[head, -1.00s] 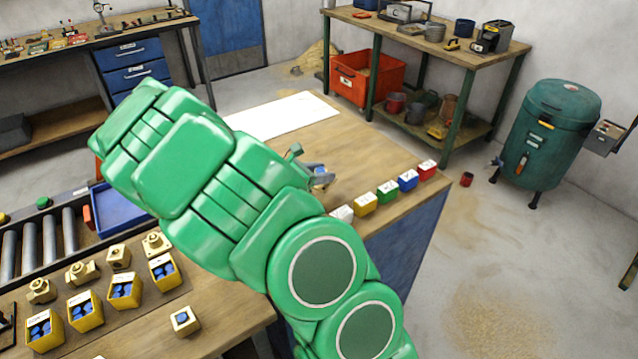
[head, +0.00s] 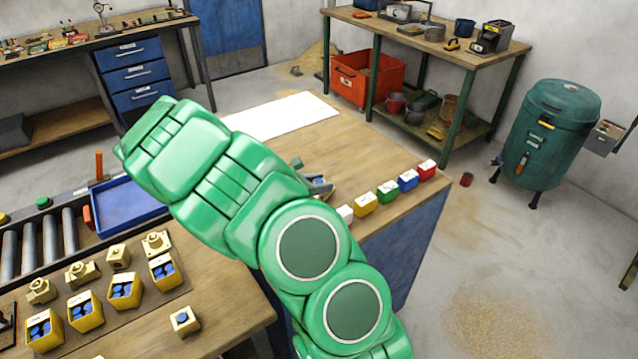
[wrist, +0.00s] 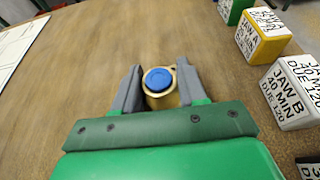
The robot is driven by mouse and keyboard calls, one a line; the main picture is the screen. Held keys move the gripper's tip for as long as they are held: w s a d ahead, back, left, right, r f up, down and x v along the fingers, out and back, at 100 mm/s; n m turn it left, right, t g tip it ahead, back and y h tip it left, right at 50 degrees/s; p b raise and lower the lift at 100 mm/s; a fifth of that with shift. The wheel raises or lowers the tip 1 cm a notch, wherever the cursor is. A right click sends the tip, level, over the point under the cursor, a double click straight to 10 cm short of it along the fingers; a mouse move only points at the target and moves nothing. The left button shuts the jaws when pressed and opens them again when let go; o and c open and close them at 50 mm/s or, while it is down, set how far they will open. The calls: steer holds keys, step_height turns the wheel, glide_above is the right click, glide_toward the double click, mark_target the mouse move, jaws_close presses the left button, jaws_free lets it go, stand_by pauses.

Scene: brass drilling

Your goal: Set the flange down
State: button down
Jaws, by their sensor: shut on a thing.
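The flange (wrist: 168,100) is a brass piece with a round blue plug or cap (wrist: 158,79) on top. In the wrist view it sits between the two grey fingers of my gripper (wrist: 158,88), which are shut on it. Bare wooden bench top (wrist: 90,80) shows around it. I cannot tell whether the flange touches the wood or hangs just above it. In the head view my green arm hides the flange and most of the gripper; only a small part of the gripper (head: 319,183) shows past the arm.
A row of labelled blocks, white (wrist: 292,92), yellow (wrist: 262,36) and others, stands right of the gripper. A white sheet (head: 280,116) lies at the bench's far end. Yellow bins (head: 86,312) and brass parts (head: 117,257) stand on the left bench. A blue tray (head: 125,207) lies beside them.

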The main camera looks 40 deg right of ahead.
steer(key=shift+f, duration=0.1)
steer(key=c, duration=0.6)
jaws_free()
steer(key=shift+a+r, duration=0.2)
steer(key=shift+a, duration=0.05)
steer(key=v, duration=1.1)
steer(key=shift+a, duration=0.25)
steer(key=shift+r, duration=0.15)
